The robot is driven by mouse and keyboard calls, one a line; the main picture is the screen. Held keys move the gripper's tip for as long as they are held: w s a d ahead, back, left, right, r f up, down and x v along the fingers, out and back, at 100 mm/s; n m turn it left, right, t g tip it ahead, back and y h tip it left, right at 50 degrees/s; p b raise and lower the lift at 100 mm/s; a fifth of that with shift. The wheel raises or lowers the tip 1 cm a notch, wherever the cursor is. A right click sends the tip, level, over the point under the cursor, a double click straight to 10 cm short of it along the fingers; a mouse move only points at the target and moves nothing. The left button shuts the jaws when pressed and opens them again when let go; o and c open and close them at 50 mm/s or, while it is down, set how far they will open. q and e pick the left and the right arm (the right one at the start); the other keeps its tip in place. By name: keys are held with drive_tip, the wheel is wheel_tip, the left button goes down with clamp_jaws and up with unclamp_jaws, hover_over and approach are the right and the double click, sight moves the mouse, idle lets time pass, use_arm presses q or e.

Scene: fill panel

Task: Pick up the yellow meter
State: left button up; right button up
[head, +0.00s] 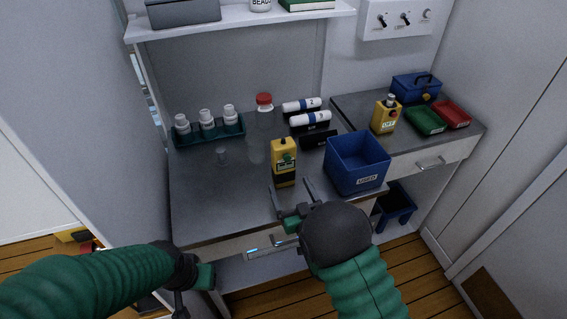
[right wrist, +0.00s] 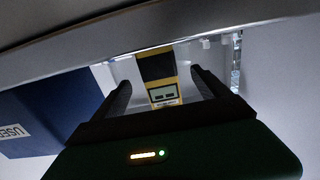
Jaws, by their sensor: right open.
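In the right wrist view the meter (right wrist: 160,78) appears upside down, beyond and between the two spread fingers (right wrist: 160,85); nothing is gripped. My left gripper (head: 193,285) is low at the bottom left, away from the meter; its jaws are too unclear to read.
A blue bin (head: 357,165) marked USED stands close right of the meter. Black holders with white tubes (head: 310,119) are behind it. A bottle rack (head: 209,131) is at the back left. The bench's front left is clear.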

sight(285, 175)
drive_tip(key=x, duration=0.8)
drive_tip(key=shift+w+d, duration=0.1)
drive_tip(key=shift+r, duration=0.1)
clamp_jaws()
